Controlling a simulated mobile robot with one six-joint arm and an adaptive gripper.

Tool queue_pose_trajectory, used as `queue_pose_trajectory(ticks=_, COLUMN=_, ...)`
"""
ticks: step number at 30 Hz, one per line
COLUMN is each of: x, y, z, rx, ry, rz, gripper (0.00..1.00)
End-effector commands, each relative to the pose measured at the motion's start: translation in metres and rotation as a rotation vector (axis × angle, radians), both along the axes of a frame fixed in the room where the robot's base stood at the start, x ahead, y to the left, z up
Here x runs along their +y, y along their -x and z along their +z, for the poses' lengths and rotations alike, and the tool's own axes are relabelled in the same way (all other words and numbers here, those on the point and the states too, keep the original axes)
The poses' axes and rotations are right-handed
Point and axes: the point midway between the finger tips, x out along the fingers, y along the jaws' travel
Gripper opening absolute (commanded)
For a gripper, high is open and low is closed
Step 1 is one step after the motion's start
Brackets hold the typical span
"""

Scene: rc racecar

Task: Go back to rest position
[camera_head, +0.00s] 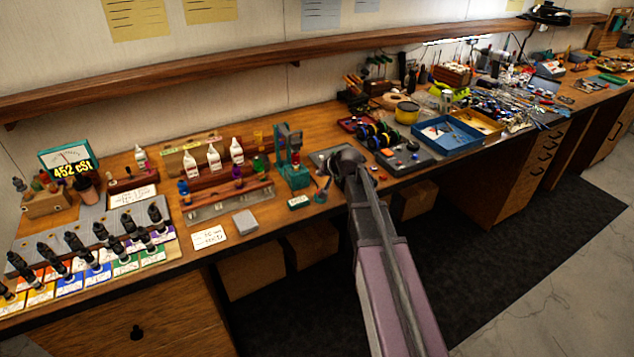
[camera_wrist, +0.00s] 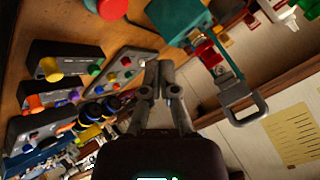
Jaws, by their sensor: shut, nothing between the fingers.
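My gripper (camera_wrist: 159,68) is shut and empty in the wrist view, its two fingertips together. In the head view my arm reaches from the bottom up to the workbench (camera_head: 330,120), with its dark end over the bench beside a grey plate. The gripper's fingers are hard to make out there. A teal press-like tool (camera_head: 291,160) stands just left of the arm's end, and a teal tool with a grey handle (camera_wrist: 215,50) shows right of the fingers in the wrist view. No object is held.
Black-and-blue wheels (camera_head: 376,135) and a blue tray (camera_head: 447,134) lie right of the arm's end. White bottles (camera_head: 214,158) and a row of dark tools (camera_head: 75,245) stand to the left. A wooden shelf (camera_head: 220,65) runs along the wall. Dark matting (camera_head: 480,250) covers the floor in front.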

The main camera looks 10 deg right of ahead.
Motion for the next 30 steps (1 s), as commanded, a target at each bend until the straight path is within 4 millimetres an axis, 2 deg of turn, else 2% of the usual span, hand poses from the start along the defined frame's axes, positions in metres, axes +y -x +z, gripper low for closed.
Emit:
queue_pose_trajectory(ticks=7, x=0.001, y=0.008, z=-0.002, rx=0.014, ry=0.013, rz=0.011, gripper=0.0)
queue_pose_trajectory(ticks=11, x=0.006, y=0.033, z=-0.01, rx=0.065, ry=0.051, rz=0.049, gripper=0.0)
queue_pose_trajectory(ticks=14, x=0.011, y=0.065, z=-0.02, rx=0.134, ry=0.104, rz=0.096, gripper=0.0)
queue_pose_trajectory(ticks=17, x=0.014, y=0.108, z=-0.032, rx=0.228, ry=0.173, rz=0.157, gripper=0.0)
queue_pose_trajectory(ticks=24, x=0.01, y=0.218, z=-0.052, rx=0.484, ry=0.348, rz=0.286, gripper=0.0)
queue_pose_trajectory(ticks=27, x=0.006, y=0.253, z=-0.055, rx=0.569, ry=0.401, rz=0.32, gripper=0.0)
queue_pose_trajectory(ticks=30, x=0.001, y=0.275, z=-0.056, rx=0.628, ry=0.436, rz=0.34, gripper=0.0)
